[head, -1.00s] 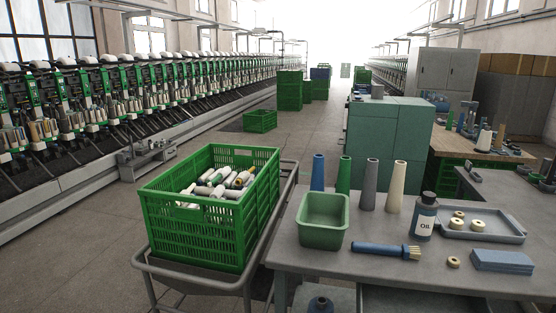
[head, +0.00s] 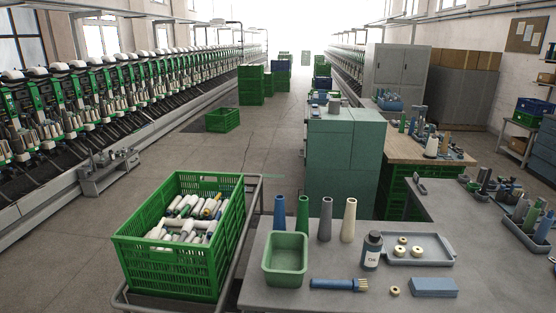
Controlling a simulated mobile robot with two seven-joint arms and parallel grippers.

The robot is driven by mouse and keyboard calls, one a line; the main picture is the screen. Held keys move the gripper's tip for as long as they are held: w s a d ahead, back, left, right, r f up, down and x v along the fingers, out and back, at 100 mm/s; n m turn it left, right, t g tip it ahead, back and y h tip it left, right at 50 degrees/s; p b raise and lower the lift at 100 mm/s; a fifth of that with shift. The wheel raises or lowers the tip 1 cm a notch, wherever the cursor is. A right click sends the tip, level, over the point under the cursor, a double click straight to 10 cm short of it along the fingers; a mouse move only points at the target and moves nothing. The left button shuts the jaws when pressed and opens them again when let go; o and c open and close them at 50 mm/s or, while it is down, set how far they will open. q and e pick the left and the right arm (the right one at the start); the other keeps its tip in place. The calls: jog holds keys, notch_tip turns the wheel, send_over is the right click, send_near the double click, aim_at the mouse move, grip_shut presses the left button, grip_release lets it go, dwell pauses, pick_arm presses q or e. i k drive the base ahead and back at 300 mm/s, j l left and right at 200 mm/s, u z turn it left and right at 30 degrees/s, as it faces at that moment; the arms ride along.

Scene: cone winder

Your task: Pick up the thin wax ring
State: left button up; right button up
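Several cream wax rings with dark centre holes are in the head view. One ring (head: 394,291) lies flat on the grey table (head: 270,292), between the brush and the blue block. The others, such as this ring (head: 417,252), lie in the shallow grey tray (head: 440,259) behind it. The ring on the bare table looks low and flat, but at this size I cannot tell for sure which ring is thinnest. Neither of my grippers is in view.
A blue-handled brush (head: 335,284), a blue block (head: 434,287), a dark oil bottle (head: 372,251) and a green bin (head: 285,258) surround the rings. Several cones, including a cream one (head: 348,220), stand behind. A green crate of bobbins (head: 180,262) stands left of the table.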

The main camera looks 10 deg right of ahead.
aim_at(394, 290)
jog(key=l+z, duration=0.25)
jog(key=z, duration=0.2)
jog(key=l+z, duration=0.25)
jog(key=z, duration=0.25)
